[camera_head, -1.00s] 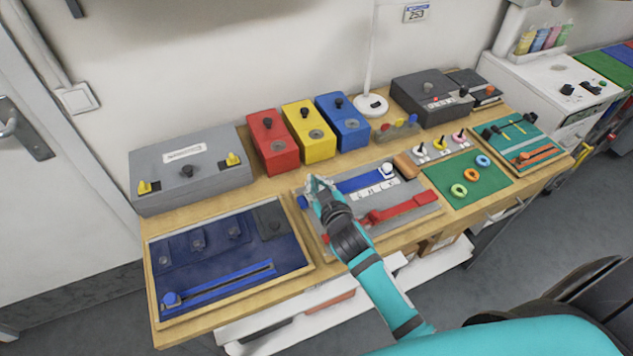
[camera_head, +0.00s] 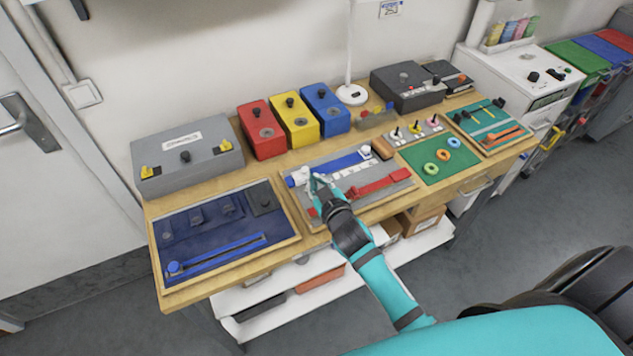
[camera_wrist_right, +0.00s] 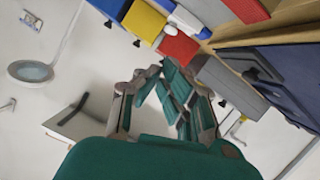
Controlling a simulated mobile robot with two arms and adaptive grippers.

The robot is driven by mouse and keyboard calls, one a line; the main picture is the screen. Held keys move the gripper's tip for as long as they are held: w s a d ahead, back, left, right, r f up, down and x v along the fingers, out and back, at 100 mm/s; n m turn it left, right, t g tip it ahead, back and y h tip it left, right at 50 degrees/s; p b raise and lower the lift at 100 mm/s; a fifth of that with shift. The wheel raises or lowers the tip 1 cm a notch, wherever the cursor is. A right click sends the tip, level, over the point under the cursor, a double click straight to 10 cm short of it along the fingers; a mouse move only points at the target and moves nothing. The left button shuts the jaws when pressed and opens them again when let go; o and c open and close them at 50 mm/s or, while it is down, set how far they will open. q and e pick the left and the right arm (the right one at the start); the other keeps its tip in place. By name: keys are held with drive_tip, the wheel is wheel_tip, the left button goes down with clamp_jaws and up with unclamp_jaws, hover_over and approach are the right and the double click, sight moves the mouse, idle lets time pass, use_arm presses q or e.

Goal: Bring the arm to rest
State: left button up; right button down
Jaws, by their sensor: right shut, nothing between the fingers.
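My right gripper (camera_head: 318,184) is shut and empty. It hangs over the left part of the grey board (camera_head: 345,200), in front of the left end of the blue strip (camera_head: 337,165). A white piece (camera_head: 302,174) shows at that end of the strip, just beyond the fingertips. I cannot tell if the fingers touch the board. The red strip (camera_head: 380,188) lies right of the gripper. In the right wrist view the fingers (camera_wrist_right: 160,74) come together with nothing between them. My teal right arm reaches in from the lower right. My left gripper is not in view.
A dark blue board (camera_head: 235,215) lies left. Behind stand a grey box (camera_head: 205,165) and red (camera_head: 262,135), yellow (camera_head: 301,125) and blue (camera_head: 325,115) boxes. A green mat (camera_head: 440,168) with rings lies right. Grey floor (camera_head: 500,250) is free in front.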

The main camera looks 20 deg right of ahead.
drive_tip(key=shift+s+d+f, duration=0.1)
drive_tip(key=shift+s, duration=0.3)
drive_tip(key=s, duration=0.1)
drive_tip(key=s+f+g, duration=0.1)
drive_tip(key=s, duration=0.1)
drive_tip(key=s+m+g, duration=0.1)
drive_tip(key=s, duration=0.1)
drive_tip(key=shift+d+f+h, duration=0.3)
drive_tip(key=shift+d, duration=0.1)
drive_tip(key=s+a+g+y, duration=0.25)
drive_tip(key=s+g, duration=0.65)
drive_tip(key=s, duration=1.5)
wheel_tip(320, 180, down, 28)
drive_tip(key=f+g+b, duration=0.1)
drive_tip(key=b, duration=0.3)
use_arm(q)
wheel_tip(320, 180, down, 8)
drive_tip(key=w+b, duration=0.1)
drive_tip(key=b, duration=0.2)
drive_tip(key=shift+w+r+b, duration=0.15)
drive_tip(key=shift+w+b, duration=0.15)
drive_tip(key=shift+b, duration=0.1)
use_arm(e)
drive_tip(key=s+d+f+g+h, duration=0.1)
drive_tip(key=s+d+f, duration=0.1)
drive_tip(key=s+f, duration=1.6)
wheel_tip(320, 180, down, 3)
drive_tip(key=shift+d+r+g, duration=0.1)
drive_tip(key=shift+d+g, duration=0.2)
drive_tip(key=shift+d, duration=0.1)
